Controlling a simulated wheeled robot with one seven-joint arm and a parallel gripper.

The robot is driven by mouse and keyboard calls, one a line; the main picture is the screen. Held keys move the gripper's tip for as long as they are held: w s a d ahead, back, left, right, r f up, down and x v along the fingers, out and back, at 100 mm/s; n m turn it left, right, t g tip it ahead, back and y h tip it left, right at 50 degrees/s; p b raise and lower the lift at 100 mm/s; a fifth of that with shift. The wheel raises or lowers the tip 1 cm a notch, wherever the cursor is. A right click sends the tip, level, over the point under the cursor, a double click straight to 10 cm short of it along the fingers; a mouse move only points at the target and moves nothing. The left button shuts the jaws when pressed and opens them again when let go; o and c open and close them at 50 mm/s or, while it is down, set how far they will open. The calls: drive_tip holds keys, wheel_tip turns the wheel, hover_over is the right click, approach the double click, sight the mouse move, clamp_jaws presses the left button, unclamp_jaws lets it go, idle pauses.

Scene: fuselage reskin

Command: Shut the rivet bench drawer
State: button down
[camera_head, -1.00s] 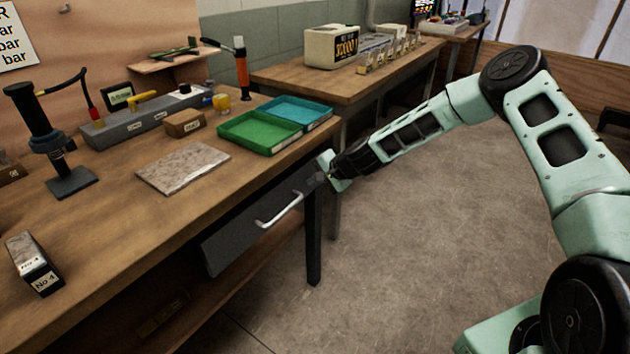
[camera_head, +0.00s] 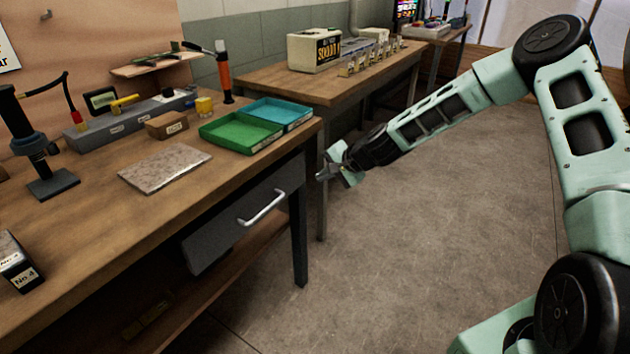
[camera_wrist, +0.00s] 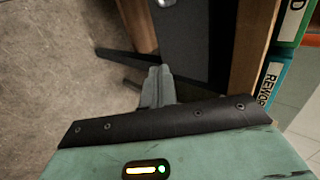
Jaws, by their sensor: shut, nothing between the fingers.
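The rivet bench drawer (camera_head: 238,222) is a dark grey front with a pale bar handle (camera_head: 262,208), set under the front edge of the wooden bench (camera_head: 100,243). Its front looks about in line with the bench edge; I cannot tell whether it is fully shut. My gripper (camera_head: 322,177) is shut and empty, to the right of the drawer and apart from it, near the bench's right corner. In the wrist view my gripper's fingers (camera_wrist: 157,86) are together, with the dark drawer front (camera_wrist: 190,40) beyond them.
Green (camera_head: 240,134) and blue (camera_head: 276,113) trays sit at the bench's right end. A dark bench leg (camera_head: 299,240) stands near my gripper. A second bench (camera_head: 330,87) stands behind. The floor (camera_head: 430,230) at right is clear.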

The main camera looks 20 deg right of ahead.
drive_tip(key=s+a+f+t+y+b, duration=0.1)
drive_tip(key=s+a+f+t, duration=0.15)
drive_tip(key=s, duration=0.45)
drive_tip(key=s+a+f+t+y+b, duration=0.1)
drive_tip(key=s+a+y+b, duration=0.15)
drive_tip(key=s, duration=0.35)
drive_tip(key=r+p+x, duration=0.1)
drive_tip(key=x, duration=1.2)
drive_tip(key=shift+w+r+h, duration=0.3)
drive_tip(key=shift+r+h, duration=0.05)
drive_tip(key=shift+h, duration=0.1)
drive_tip(key=shift+a, duration=0.1)
